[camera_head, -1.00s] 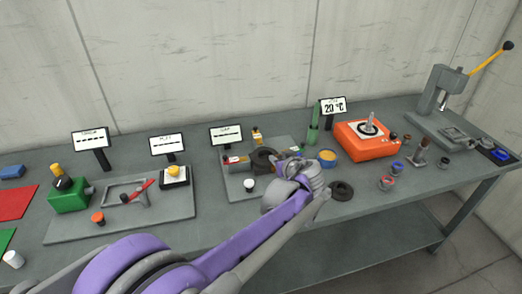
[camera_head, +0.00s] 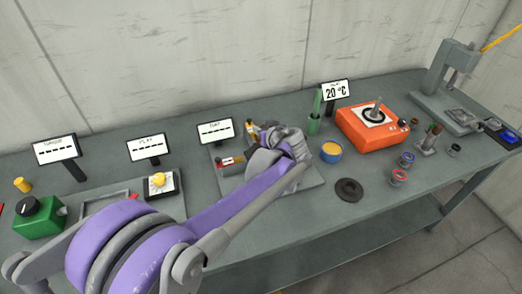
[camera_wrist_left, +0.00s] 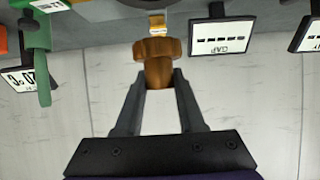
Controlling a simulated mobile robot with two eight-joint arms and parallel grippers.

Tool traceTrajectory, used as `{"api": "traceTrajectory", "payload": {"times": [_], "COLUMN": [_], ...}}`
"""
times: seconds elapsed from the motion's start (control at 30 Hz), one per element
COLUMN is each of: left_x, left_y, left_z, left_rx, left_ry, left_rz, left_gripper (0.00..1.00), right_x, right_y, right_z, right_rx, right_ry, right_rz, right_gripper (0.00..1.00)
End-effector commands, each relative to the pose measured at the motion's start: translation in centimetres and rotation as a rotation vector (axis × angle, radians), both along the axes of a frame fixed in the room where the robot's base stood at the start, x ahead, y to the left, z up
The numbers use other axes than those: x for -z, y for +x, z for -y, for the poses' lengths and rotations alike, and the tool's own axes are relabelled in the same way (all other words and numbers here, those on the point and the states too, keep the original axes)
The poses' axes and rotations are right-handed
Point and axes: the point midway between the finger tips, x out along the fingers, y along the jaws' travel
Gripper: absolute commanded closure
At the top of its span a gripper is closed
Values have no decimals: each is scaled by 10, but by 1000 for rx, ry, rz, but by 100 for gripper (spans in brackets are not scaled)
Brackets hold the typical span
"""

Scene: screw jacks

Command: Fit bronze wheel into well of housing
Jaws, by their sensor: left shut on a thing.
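My left gripper (camera_wrist_left: 159,76) is shut on the bronze wheel (camera_wrist_left: 155,50), an orange-brown knobbed piece held between the two fingertips in the left wrist view. In the head view the left gripper (camera_head: 274,142) is above the grey plate of the GAP station, and its wrist hides the wheel. A dark shape (camera_wrist_left: 150,3) at the top edge of the left wrist view may be the housing, but it is cut off. The housing's well is hidden from both views, so I cannot tell how wheel and well line up. My right gripper is not in view.
The GAP sign (camera_head: 215,131) stands behind the plate (camera_head: 312,181). A red-marked piece (camera_head: 231,161) lies at its left. To the right are a blue tin (camera_head: 331,152), a dark ring (camera_head: 349,190), a green post (camera_head: 315,115) and an orange hotplate (camera_head: 372,130).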

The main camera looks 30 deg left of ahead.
Motion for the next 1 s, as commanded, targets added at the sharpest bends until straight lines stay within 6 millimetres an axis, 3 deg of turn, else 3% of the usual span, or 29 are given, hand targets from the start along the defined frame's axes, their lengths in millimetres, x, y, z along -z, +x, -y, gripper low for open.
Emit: {"api": "traceTrajectory", "payload": {"times": [0.2,0.43,0.6,0.97,1.0], "left_x": [42,60,84,89,89], "left_y": [0,0,0,0,0], "left_z": [0,0,0,0,0], "left_rx": [0,0,0,0,0], "left_ry": [1,0,1,1,0], "left_rz": [-1,0,-1,-1,0], "left_gripper": [100,100,100,100,54], "right_x": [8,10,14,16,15], "right_y": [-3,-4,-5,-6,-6], "right_z": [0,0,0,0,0], "right_rx": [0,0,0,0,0], "right_ry": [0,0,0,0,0], "right_rz": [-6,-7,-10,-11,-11], "right_gripper": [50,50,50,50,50]}}
